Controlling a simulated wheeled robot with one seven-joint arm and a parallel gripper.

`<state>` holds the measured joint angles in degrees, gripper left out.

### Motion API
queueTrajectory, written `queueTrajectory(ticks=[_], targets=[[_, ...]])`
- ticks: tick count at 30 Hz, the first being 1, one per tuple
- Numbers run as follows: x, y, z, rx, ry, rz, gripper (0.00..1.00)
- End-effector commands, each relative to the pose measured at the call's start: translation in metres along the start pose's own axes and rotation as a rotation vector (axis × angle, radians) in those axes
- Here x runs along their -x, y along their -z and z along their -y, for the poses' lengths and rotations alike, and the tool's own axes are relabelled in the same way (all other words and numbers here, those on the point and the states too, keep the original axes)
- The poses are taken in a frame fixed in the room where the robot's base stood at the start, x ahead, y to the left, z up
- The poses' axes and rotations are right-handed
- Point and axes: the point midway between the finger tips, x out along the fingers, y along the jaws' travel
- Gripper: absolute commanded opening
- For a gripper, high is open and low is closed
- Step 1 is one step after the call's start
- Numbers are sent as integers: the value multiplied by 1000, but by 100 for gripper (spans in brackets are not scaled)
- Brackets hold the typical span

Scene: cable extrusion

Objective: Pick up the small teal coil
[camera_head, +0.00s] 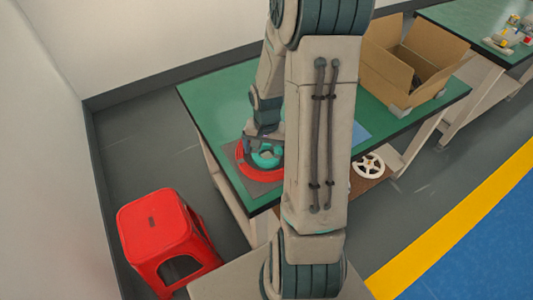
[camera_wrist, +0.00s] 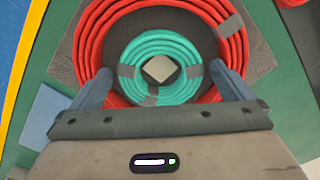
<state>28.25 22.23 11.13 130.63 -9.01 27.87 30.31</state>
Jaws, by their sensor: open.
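The small teal coil (camera_wrist: 155,46) lies inside a larger red coil (camera_wrist: 112,18) in the wrist view. Grey tape bands wrap the teal coil, and a light square block shows in its middle. It also shows in the head view (camera_head: 267,156), partly hidden by my arm. My gripper (camera_wrist: 166,84) is open and empty, with one finger on each side of the teal coil's near part. The fingers overlap the red coil in the picture; I cannot tell their height above it.
The coils rest on a grey mat (camera_head: 240,174) on a green table (camera_head: 215,95). An open cardboard box (camera_head: 383,74) stands at the back right. A red stool (camera_head: 160,232) stands on the floor at the left.

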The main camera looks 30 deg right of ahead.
Motion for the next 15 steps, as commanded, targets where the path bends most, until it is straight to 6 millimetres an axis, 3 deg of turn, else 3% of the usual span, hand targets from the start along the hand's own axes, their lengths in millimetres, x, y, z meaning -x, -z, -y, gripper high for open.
queueTrajectory(ticks=[9,13,15], targets=[[-5,0,0,-1,1,-1,100],[-5,0,0,-1,1,-1,64],[-5,0,0,-1,1,-1,61]])
